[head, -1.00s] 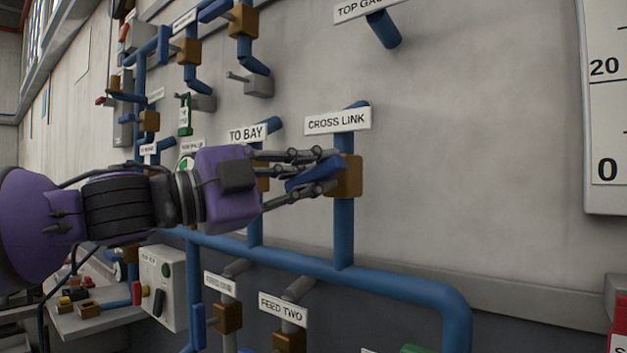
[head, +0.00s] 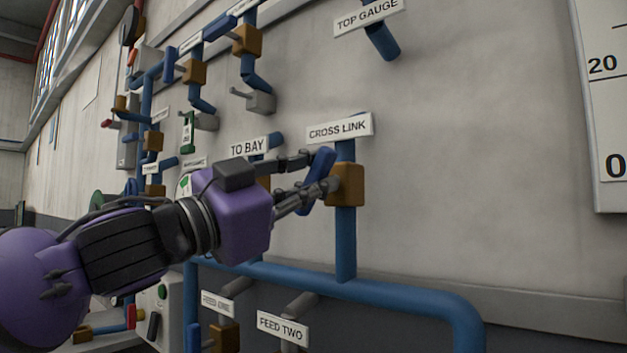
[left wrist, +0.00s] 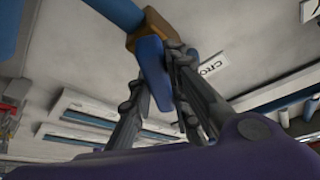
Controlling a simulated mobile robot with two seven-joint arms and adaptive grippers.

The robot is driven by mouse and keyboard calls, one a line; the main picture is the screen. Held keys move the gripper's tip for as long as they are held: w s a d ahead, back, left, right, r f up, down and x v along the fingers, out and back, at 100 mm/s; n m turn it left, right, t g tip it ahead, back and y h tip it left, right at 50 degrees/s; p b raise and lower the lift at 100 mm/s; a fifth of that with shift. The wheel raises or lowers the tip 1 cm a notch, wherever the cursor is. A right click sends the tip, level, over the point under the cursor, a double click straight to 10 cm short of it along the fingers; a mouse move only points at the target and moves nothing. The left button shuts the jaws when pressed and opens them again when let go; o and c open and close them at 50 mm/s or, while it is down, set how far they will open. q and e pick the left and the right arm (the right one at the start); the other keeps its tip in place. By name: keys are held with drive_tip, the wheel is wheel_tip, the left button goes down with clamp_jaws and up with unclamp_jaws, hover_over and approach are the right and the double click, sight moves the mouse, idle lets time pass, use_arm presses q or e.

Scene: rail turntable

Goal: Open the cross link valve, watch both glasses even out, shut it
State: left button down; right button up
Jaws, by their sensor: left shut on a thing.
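The cross link valve has a brown body (head: 346,186) on a vertical blue pipe, under a white CROSS LINK label (head: 339,129). Its blue lever (head: 320,166) is tilted steeply, its upper end leaning right. My left gripper (head: 312,175) is shut on this lever, with a finger on each side. The left wrist view shows the blue lever (left wrist: 154,66) between the fingers, against the brown body (left wrist: 150,27). My right gripper is in no view. No glasses are clearly seen; a white scale board (head: 606,120) with marks 0 and 20 stands at the right edge.
The TO BAY label (head: 249,148) and its valve are just left, partly behind my gripper. A thick blue pipe (head: 400,291) runs below, with FEED TWO (head: 283,328) under it. The TOP GAUGE stub (head: 382,41) juts out above. The wall right of the valve is bare.

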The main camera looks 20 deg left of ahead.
use_arm(q)
drive_tip(key=shift+r+n+t+y+p, duration=0.2)
drive_tip(key=shift+n+t+y+p, duration=0.25)
drive_tip(key=shift+n, duration=0.75)
drive_tip(key=shift+n+t+y+p, duration=0.45)
drive_tip(key=shift+n, duration=0.75)
drive_tip(key=shift+f+n, duration=0.1)
drive_tip(key=shift+n, duration=0.4)
drive_tip(key=shift+y, duration=0.3)
drive_tip(key=shift+n, duration=0.3)
drive_tip(key=c, duration=1.6)
unclamp_jaws()
drive_tip(key=shift+w+f, duration=0.1)
drive_tip(key=shift+f, duration=0.05)
drive_tip(key=shift+c, duration=0.2)
